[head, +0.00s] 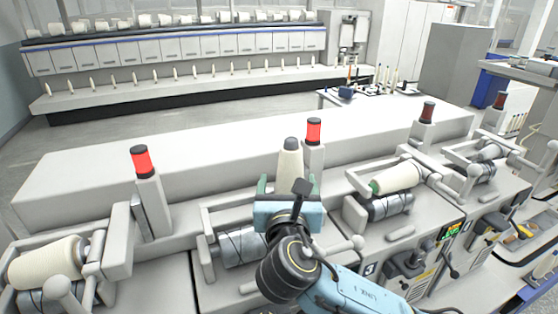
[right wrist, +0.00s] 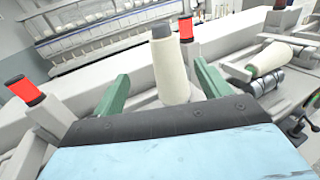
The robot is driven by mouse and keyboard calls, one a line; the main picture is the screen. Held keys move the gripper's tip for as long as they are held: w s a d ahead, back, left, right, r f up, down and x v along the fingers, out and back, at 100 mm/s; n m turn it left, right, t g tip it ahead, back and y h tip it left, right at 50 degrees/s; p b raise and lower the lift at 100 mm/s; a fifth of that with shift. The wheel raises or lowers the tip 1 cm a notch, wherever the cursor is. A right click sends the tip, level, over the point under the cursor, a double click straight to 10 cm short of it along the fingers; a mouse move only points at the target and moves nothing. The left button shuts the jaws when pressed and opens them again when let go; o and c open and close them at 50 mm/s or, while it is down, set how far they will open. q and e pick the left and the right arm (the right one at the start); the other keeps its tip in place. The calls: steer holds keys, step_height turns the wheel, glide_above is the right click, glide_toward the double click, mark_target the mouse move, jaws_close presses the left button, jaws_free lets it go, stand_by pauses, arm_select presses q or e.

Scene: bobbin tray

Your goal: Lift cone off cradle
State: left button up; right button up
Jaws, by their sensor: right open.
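A cream yarn cone (head: 289,162) with a dark grey tip stands upright beyond my right gripper. It also shows in the right wrist view (right wrist: 171,78), between the two green fingers as seen from there. My right gripper (head: 289,186) is open, its fingers apart on either side of the cone in the picture. I see no finger touching it, and the cone's base is partly hidden. The cradle (head: 215,211) below my gripper has a grey drum (head: 238,248) and no cone visible on it. My left gripper is not in view.
Other cones lie in cradles at the left (head: 45,262) and right (head: 398,177). Posts with red lamps, such as one (head: 314,131) close behind the cone and one (head: 140,161) at the left, rise nearby. The long white machine top (head: 90,180) has clear stretches.

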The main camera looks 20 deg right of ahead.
mark_target(291, 159)
steer(key=x, duration=0.5)
steer(key=shift+s+d+r+p, duration=0.15)
steer(key=shift+d+r+p, duration=0.1)
steer(key=shift+p, duration=0.05)
steer(key=x, duration=0.3)
steer(key=shift+s+f, duration=0.1)
steer(key=shift+f, duration=0.05)
steer(key=x, duration=0.2)
steer(key=p+x, duration=0.1)
steer(key=shift+w+d+f, duration=0.25)
steer(key=shift+w, duration=0.05)
steer(key=shift+w+d, duration=0.1)
steer(key=shift+w, duration=0.1)
steer(key=shift+c, duration=0.3)
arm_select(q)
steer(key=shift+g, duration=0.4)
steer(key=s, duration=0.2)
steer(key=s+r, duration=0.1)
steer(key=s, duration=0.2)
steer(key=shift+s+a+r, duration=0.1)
arm_select(e)
steer(key=c, duration=1.4)
